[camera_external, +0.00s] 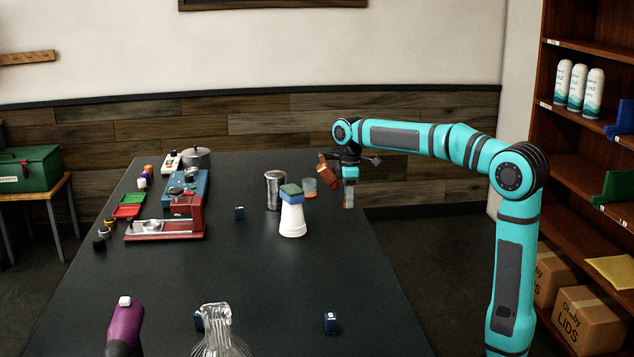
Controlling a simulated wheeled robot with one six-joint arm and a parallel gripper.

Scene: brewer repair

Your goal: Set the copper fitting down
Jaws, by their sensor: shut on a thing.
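The copper fitting (327,171) is a brownish-orange piece at the end of my arm, near the table's far right edge. My gripper (340,168) is small and dark here and is shut on the fitting, which it holds tilted. The fitting appears to be above the tabletop; its exact height is hard to tell. The fingertips are partly hidden by the arm's end and are too small to see clearly.
The dark table (255,275) has free room at its middle and right front. A red brewer (188,213) stands left.

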